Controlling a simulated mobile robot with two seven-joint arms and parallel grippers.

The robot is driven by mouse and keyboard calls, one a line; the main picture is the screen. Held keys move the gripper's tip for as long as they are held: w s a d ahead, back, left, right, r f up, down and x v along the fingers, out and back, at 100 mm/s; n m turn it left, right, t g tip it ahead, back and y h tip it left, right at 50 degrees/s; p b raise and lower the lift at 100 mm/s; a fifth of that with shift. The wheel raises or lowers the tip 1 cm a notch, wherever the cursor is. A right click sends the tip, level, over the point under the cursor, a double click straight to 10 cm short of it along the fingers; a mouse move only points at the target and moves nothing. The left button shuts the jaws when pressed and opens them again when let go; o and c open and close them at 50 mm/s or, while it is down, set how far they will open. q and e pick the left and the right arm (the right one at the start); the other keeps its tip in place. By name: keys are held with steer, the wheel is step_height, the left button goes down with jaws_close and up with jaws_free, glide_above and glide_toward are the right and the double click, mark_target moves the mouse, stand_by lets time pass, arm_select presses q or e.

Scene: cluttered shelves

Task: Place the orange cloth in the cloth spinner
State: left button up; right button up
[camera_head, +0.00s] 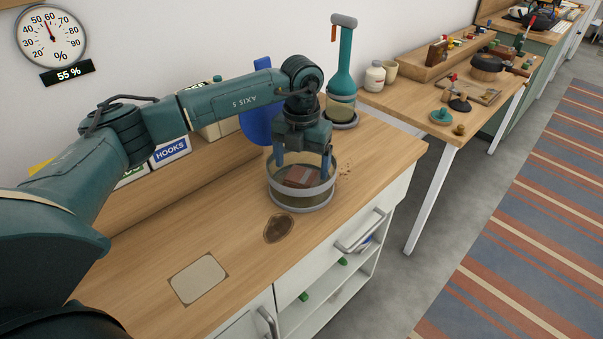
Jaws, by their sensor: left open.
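A round glass container with grey rims, which looks like the cloth spinner (301,207), stands on the wooden worktop. A folded brownish-orange piece, which looks like the orange cloth (299,180), shows inside it, low down and seen partly through the glass. My left gripper (303,160) points straight down over the container, its two fingers spread apart at the rim and above the cloth. It is open and holds nothing. Whether the fingertips touch the cloth cannot be told. My right gripper is not in view.
A teal long-necked device with a glass base (342,75) stands close behind the container, and a blue rounded panel (257,121) stands at the wall. A pale square plate (198,278) and dark patch (278,228) lie in front. Crumbs lie right of the container.

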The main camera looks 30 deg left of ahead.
mark_target(302, 175)
arm_select(q)
step_height(302, 175, up, 8)
steer(key=shift+r+b, duration=0.2)
steer(key=shift+b, duration=0.1)
stand_by(0.4)
